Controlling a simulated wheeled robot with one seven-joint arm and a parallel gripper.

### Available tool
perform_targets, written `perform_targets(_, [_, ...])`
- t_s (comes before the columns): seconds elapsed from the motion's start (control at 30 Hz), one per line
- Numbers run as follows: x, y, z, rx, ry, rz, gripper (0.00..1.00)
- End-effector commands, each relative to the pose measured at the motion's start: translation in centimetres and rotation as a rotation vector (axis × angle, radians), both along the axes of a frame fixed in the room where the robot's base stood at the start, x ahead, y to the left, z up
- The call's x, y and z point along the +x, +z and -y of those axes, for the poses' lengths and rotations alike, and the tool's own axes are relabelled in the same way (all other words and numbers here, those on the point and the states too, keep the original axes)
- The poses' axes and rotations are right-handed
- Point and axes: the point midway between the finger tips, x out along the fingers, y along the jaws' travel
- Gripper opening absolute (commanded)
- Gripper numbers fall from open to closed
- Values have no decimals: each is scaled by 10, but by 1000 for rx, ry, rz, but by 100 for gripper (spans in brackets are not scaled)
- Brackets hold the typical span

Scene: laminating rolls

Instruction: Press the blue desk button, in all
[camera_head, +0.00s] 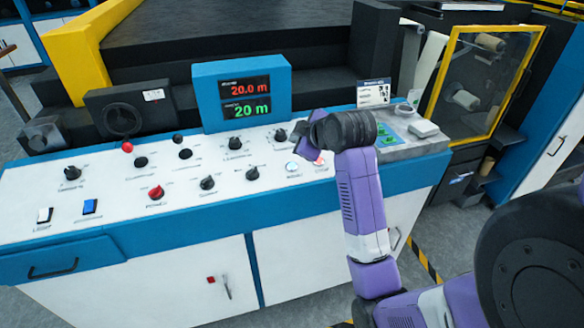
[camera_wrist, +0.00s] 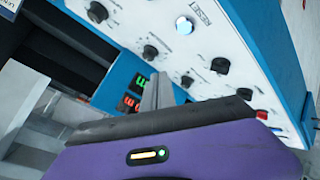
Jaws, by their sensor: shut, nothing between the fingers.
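The white control desk (camera_head: 225,180) carries two bluish controls. One is a blue rocker-like switch (camera_head: 89,207) at the left end, beside a white one. The other is a round button with a pale blue-white glow (camera_head: 292,167) at the right, near a reddish round button (camera_head: 319,159) partly hidden by my arm. The glowing button also shows in the wrist view (camera_wrist: 184,25), at the top. My gripper (camera_head: 299,131) is above the desk's right part, behind the glowing button and apart from it. Its fingers (camera_wrist: 157,92) are shut and empty.
Several black knobs (camera_head: 235,143) and a red knob (camera_head: 156,192) stand up from the desk. A card stand (camera_head: 373,93) and a grey box (camera_head: 423,128) are at the right.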

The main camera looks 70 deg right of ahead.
Motion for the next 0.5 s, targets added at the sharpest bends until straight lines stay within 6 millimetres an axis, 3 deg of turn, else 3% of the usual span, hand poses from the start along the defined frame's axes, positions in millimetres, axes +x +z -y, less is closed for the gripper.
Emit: perform_targets(0.5, [7, -64, 8, 2, 0, -1, 0])
